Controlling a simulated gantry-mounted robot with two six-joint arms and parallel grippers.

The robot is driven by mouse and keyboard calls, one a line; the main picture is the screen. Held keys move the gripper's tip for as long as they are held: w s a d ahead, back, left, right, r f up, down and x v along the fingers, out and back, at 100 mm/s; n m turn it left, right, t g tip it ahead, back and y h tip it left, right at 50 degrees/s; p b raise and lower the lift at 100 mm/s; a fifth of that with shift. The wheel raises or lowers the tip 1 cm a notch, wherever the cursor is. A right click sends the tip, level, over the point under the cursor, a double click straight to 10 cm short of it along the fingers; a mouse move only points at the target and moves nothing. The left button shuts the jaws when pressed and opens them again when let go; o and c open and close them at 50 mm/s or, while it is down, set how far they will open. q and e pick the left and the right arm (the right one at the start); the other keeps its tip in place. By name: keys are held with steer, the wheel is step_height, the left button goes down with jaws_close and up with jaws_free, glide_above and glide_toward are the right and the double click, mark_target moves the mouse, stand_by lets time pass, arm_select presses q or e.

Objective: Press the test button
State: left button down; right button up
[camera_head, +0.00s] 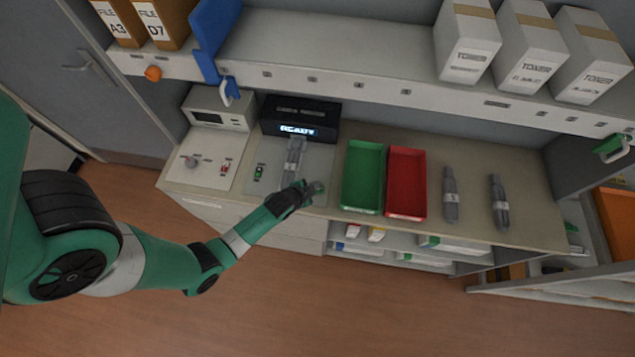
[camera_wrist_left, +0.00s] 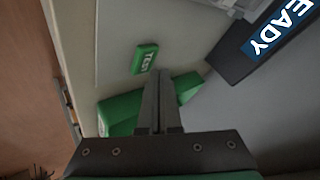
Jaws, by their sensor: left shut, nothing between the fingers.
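The green TEST button (camera_wrist_left: 145,57) shows in the left wrist view on a light grey panel. My left gripper (camera_head: 318,187) is shut and empty. In the wrist view its fingertips (camera_wrist_left: 160,72) are just below and right of the button, with a visible gap. My right gripper is not in view.
A green tray (camera_head: 345,203) and a red tray (camera_head: 405,214) stand right of the tester. Two cartridges (camera_head: 450,197) lie further right. A control panel (camera_head: 202,172) is at left. A shelf with toner boxes (camera_head: 468,45) overhangs the counter's back.

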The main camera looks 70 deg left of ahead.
arm_select(q)
steer(key=shift+f+b, duration=0.3)
steer(key=shift+f, duration=0.1)
steer(key=shift+f+b, duration=0.35)
steer(key=shift+f, duration=0.05)
stand_by(0.4)
steer(key=shift+r, duration=0.15)
steer(key=shift+r+p, duration=0.65)
steer(key=shift+p, duration=0.2)
step_height(320, 180, up, 5)
steer(key=p, duration=0.5)
steer(key=shift+r, duration=0.1)
stand_by(0.6)
